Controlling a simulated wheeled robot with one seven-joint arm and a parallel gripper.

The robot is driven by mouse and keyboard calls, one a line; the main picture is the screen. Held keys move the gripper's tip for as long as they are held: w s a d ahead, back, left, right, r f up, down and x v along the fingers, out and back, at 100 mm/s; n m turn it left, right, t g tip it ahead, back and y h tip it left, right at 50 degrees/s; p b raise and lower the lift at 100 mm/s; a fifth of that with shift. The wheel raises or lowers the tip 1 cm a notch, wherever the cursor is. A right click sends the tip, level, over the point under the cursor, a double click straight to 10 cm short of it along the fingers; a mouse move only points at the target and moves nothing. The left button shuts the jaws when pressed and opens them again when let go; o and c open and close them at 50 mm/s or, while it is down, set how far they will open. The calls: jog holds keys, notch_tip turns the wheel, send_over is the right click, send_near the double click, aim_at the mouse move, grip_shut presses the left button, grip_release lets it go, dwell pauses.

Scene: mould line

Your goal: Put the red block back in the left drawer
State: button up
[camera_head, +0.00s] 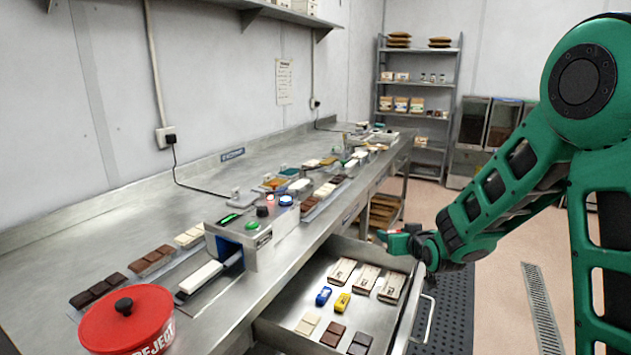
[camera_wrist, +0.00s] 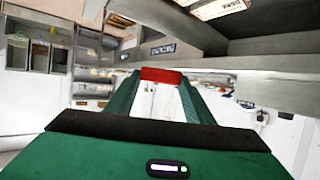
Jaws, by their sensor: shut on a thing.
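The red block (camera_wrist: 160,75) is held between the fingertips of my gripper (camera_wrist: 160,84) in the wrist view. In the head view, my gripper (camera_head: 393,240) is just above the far right end of an open drawer (camera_head: 285,340). A small red end of the block (camera_head: 381,233) shows at its tips. The gripper is shut on the block and clear of the drawer floor.
The steel worktop (camera_head: 110,235) above the drawer carries a red reject tub (camera_head: 128,320), a small machine (camera_head: 250,235), and several chocolate bars (camera_head: 97,290). The drawer handle (camera_head: 424,320) sticks out at the right. Bare drawer floor shows around the blocks and boxes.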

jog(key=w+d+f+m+h, duration=0.1)
jog(key=w+d, duration=0.4)
jog(key=d, duration=0.2)
jog(key=shift+d+f+h, duration=0.3)
jog(key=shift+f, duration=0.1)
jog(key=shift+a+r, duration=0.1)
